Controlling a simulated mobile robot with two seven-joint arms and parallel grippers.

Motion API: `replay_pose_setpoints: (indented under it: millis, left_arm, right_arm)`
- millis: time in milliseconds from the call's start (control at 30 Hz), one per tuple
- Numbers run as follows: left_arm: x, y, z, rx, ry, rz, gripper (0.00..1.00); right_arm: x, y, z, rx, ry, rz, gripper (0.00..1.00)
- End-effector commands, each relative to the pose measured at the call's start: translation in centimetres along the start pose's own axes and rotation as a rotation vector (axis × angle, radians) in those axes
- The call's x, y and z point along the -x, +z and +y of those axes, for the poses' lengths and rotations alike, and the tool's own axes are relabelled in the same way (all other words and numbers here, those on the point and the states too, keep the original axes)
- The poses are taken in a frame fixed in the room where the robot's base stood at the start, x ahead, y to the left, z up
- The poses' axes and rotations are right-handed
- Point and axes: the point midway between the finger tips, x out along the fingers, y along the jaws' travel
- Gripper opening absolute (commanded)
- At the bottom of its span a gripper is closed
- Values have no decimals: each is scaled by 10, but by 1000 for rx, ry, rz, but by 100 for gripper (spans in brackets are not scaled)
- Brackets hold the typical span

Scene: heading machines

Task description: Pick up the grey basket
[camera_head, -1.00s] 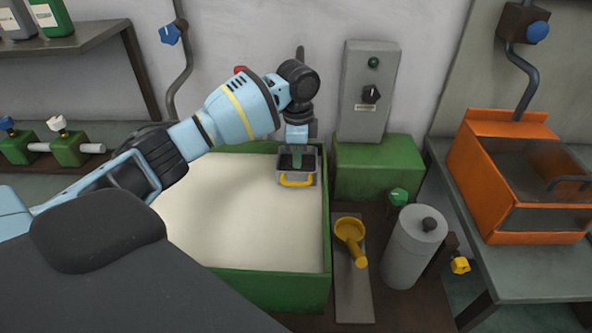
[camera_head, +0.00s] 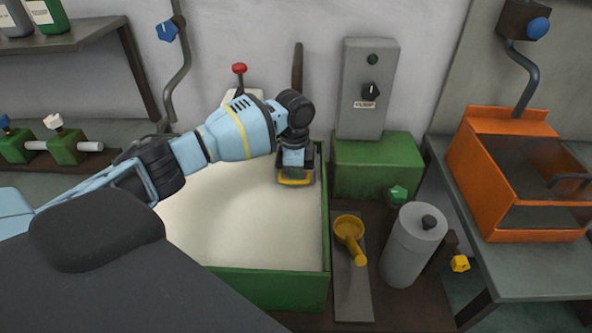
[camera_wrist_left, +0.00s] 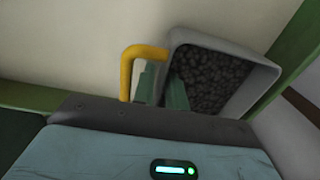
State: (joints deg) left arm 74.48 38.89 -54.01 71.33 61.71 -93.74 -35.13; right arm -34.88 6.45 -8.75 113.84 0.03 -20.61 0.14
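The grey basket (camera_head: 282,183) with a yellow handle sits inside the green-walled bin, at its back right corner. In the left wrist view the basket (camera_wrist_left: 265,78) holds dark lumps, and its yellow handle (camera_wrist_left: 127,70) stands out from one wall. My left gripper (camera_head: 295,172) is down at the basket and hides much of it in the head view. In the left wrist view its green fingers (camera_wrist_left: 163,88) are on either side of the handle-side wall, one inside the basket, one outside. Whether they press on the wall is not clear. My right gripper is out of view.
The green bin (camera_head: 270,290) holds a pale filling. A grey switch box (camera_head: 366,90) on a green block (camera_head: 377,168) stands right of it. A yellow scoop (camera_head: 349,232), a grey cylinder (camera_head: 410,250) and an orange box (camera_head: 490,160) are further right.

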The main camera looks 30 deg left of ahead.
Motion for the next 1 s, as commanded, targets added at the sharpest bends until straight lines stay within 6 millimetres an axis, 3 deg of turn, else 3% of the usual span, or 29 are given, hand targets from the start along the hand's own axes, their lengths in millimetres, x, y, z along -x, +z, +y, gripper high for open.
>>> replay_pose_setpoints:
  millis: [67, 200, 667, 867, 1000]
  left_arm:
    - [0, 0, 0, 0, 0, 0, 14]
    - [0, 0, 0, 0, 0, 0, 0]
    - [3, 0, 0, -1, -1, 1, 0]
    - [17, 0, 0, 0, -2, 2, 0]
    - [38, -1, -1, -1, -3, 4, 0]
  right_arm:
    - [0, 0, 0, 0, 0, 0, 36]
    - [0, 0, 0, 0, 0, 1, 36]
    - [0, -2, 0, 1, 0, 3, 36]
    - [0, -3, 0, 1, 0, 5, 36]
    - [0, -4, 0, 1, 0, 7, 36]
